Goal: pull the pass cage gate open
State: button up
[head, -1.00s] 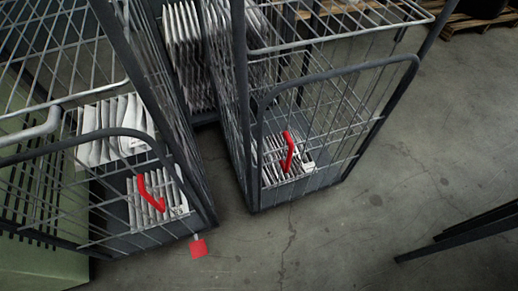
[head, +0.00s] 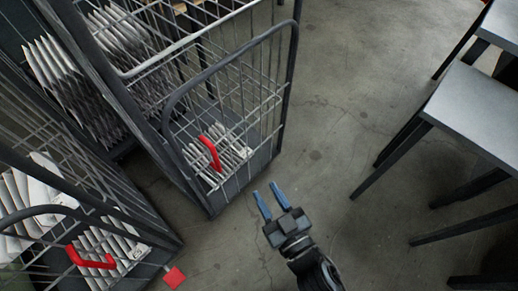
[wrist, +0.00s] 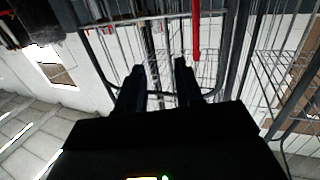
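Two wire cages with grey frames stand side by side. The right cage (head: 228,65) has a low front gate (head: 270,115) with a red handle (head: 210,152); the gate looks shut. The left cage (head: 40,165) also has a red handle (head: 90,258) on its front gate, and a red tag (head: 174,277) by its lower right corner. No label shows which is the pass cage. My gripper (head: 268,189) is open and empty, in front and right of the right cage's handle, apart from it. In the wrist view my gripper (wrist: 160,66) faces wire mesh, with a red bar (wrist: 196,30) right of its fingers.
Pale packs (head: 222,158) lie inside the right cage; others (head: 65,75) stand behind. Grey tables (head: 480,110) with dark legs stand at the right. Bare concrete floor (head: 325,130) lies between the right cage and the tables.

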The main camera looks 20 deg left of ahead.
jog(key=n+g+y, duration=0.1)
jog(key=g+y, duration=0.1)
send_near(217, 160)
jog(key=x, duration=0.3)
jog(key=shift+b+x, duration=0.3)
jog(key=shift+x, duration=3.55)
grip_shut()
